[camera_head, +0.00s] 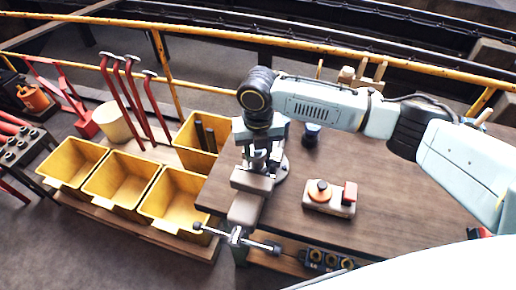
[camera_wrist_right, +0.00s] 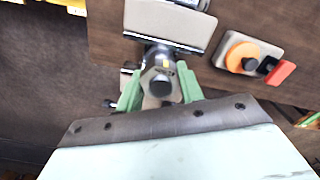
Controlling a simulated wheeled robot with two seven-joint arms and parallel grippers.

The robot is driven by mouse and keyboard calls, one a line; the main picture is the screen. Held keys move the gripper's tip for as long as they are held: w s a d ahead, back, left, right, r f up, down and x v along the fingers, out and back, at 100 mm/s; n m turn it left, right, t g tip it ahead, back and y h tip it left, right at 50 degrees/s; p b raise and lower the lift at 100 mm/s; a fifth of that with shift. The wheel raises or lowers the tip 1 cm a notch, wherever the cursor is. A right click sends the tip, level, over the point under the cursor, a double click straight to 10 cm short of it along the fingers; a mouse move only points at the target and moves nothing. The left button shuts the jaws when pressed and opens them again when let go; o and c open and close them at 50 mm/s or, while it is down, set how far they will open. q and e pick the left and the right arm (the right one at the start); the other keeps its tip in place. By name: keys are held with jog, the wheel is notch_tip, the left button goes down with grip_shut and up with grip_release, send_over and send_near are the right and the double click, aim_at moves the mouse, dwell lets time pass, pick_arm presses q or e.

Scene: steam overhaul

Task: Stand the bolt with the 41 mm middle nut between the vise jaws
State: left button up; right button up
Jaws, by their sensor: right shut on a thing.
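My right gripper (camera_head: 258,152) is above the vise at the bench's left end, pointing down. In the right wrist view its two green fingers (camera_wrist_right: 160,92) are shut on a dark metal bolt (camera_wrist_right: 160,82), seen nearly end-on. Nut sizes cannot be read. The vise (camera_head: 246,207) has a pale jaw block (camera_head: 252,181) just below the gripper in the head view. A wide pale jaw face (camera_wrist_right: 168,22) shows beyond the bolt in the wrist view. Whether the bolt is between the jaws or touching them I cannot tell. My left gripper is not in view.
A small pale block (camera_head: 329,208) with an orange disc (camera_head: 319,191) and a red piece (camera_head: 350,193) lies on the bench. A dark blue item (camera_head: 312,133) stands behind. Yellow bins (camera_head: 172,203) are left of the bench. The bench's right side (camera_head: 400,205) is clear.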

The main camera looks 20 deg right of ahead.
jog(key=shift+f, duration=0.5)
jog(key=o, duration=1.3)
jog(key=shift+o, duration=0.2)
jog(key=shift+f, duration=0.1)
